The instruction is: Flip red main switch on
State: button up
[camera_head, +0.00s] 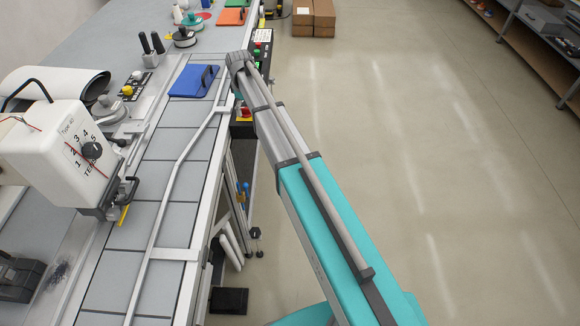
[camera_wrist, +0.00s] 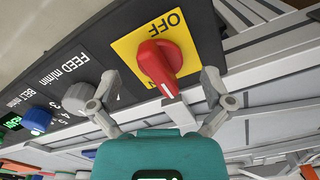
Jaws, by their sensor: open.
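The red main switch (camera_wrist: 160,62) is a rotary knob on a yellow square plate (camera_wrist: 130,45) marked OFF, set in a dark control panel. In the wrist view the plate appears upside down, and the knob's handle points down and slightly right. My gripper (camera_wrist: 155,92) is open, with one finger on each side of the knob's lower end and no clear contact. In the head view the switch (camera_head: 243,113) is a small red and yellow spot at the table edge, partly behind my arm; my gripper is hidden there.
Beside the switch on the panel are a grey FEED knob (camera_wrist: 78,97) and a blue BELT knob (camera_wrist: 36,120). A metal rail (camera_head: 175,175) runs along the machine table. The floor to the right (camera_head: 400,150) is clear.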

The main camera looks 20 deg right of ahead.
aim_at(245, 108)
jog(key=n, duration=0.5)
notch_tip(245, 108, up, 14)
jog(key=p, duration=1.4)
jog(key=s+d+f+m+b, duration=0.3)
jog(key=s+f+m+b, duration=0.1)
jog(key=s, duration=0.5)
jog(key=s+d+f+m+b, duration=0.2)
jog(key=s+f+m+b, duration=0.3)
jog(key=s, duration=0.5)
jog(key=s+d+f+m+b, duration=0.3)
jog(key=s+f+b, duration=0.4)
jog(key=s, duration=0.3)
jog(key=shift+s+d+m, duration=0.25)
jog(key=shift+d+m, duration=0.1)
jog(key=shift+m, duration=0.45)
jog(key=s, duration=0.1)
jog(key=s+m, duration=0.1)
jog(key=shift+s+d, duration=0.2)
jog(key=shift+s, duration=0.1)
